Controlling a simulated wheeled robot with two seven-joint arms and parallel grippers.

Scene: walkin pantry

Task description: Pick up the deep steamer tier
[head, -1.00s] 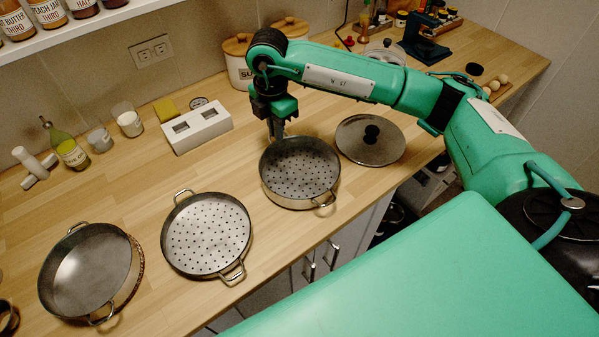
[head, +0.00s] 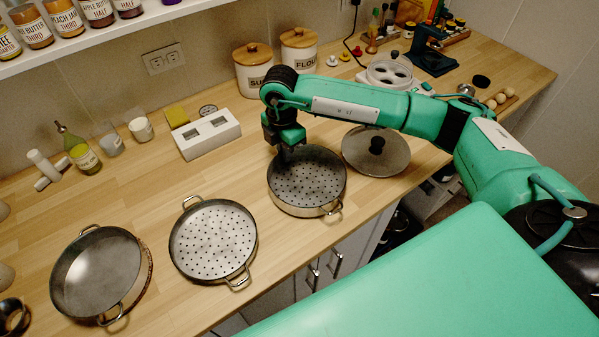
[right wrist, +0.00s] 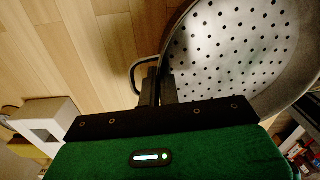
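The deep steamer tier (head: 307,182), a round metal pan with a holed floor, a tall wall and side handles, stands on the wooden counter. My right gripper (head: 286,155) is down at its far rim. In the right wrist view, the tier (right wrist: 235,45) fills the upper right and its wire handle (right wrist: 134,72) meets the fingers. The right fingers (right wrist: 159,88) are close together on the tier at this handle; the exact contact is partly hidden. A shallower holed tier (head: 213,240) stands to the left. My left gripper is not in view.
A plain pan (head: 98,270) stands at the far left. A lid with a black knob (head: 376,158) lies just right of the deep tier. A white block with two openings (head: 207,134) and canisters (head: 254,75) stand behind. The counter's front edge is close.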

